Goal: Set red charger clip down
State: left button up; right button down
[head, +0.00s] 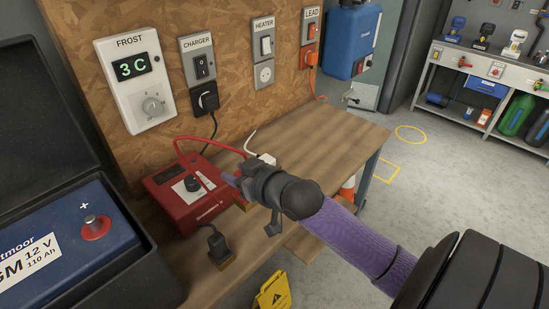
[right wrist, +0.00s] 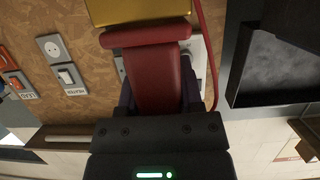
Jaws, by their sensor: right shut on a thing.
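My right gripper (head: 238,183) is at the front right of the red charger box (head: 184,193), above the wooden bench. In the right wrist view its dark fingers (right wrist: 156,95) are shut on the red charger clip (right wrist: 157,75). A flat gold-coloured part (right wrist: 138,10) shows at the clip's far end. The clip is mostly hidden by the gripper in the head view, so I cannot tell whether it touches the bench. A red cable (head: 205,139) arches from the charger to the gripper. The black clip (head: 215,240) rests on the bench in front of the charger. My left gripper is out of view.
A blue battery (head: 65,235) with a red-ringed post (head: 96,227) sits in an open black box at left. Switches and the frost panel (head: 135,80) line the wall behind. The bench (head: 320,140) is clear at right. A yellow warning sign (head: 272,290) stands below.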

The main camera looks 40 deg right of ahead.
jog(key=f+b, duration=0.1)
jog(key=f, duration=0.2)
jog(key=f+b, duration=0.2)
jog(key=f, duration=0.2)
jog(key=f+b, duration=0.1)
jog(key=f, duration=0.3)
jog(key=shift+s+d+f+b, duration=0.1)
jog(key=shift+s+f+b, duration=0.05)
jog(key=shift+s+b, duration=0.25)
jog(key=shift+c, duration=1.2)
grip_release()
